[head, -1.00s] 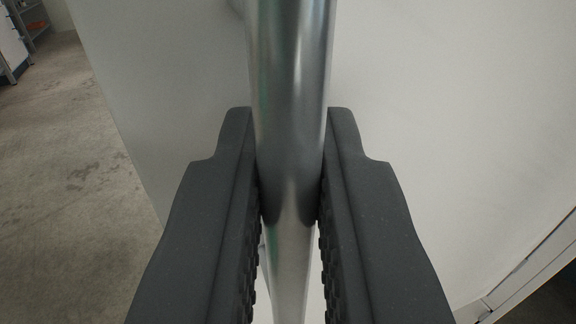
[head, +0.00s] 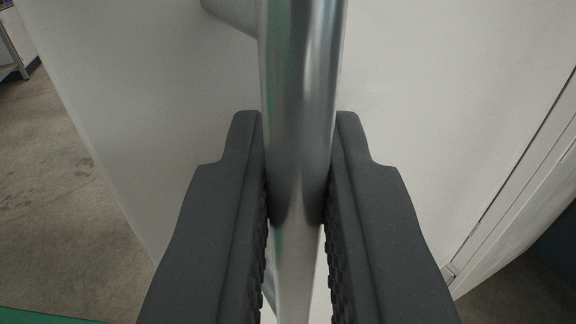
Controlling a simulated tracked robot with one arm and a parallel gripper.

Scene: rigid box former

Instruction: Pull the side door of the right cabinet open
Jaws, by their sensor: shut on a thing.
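The side door (head: 420,120) is a plain pale panel that fills most of the head view. Its left edge slants down beside the floor. A round metal bar handle (head: 300,80) stands upright in front of it, with a mount (head: 232,12) joining it to the door at the upper left. My gripper (head: 298,165) is shut on the handle, with one dark finger on each side of the bar. The fingers hide part of the handle and the door's lower middle.
Bare concrete floor (head: 50,170) shows at the left, with a grey rack leg (head: 14,55) at the upper left. A green surface (head: 45,316) shows at the lower left corner. A pale frame edge (head: 510,225) with a dark seam runs along the right.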

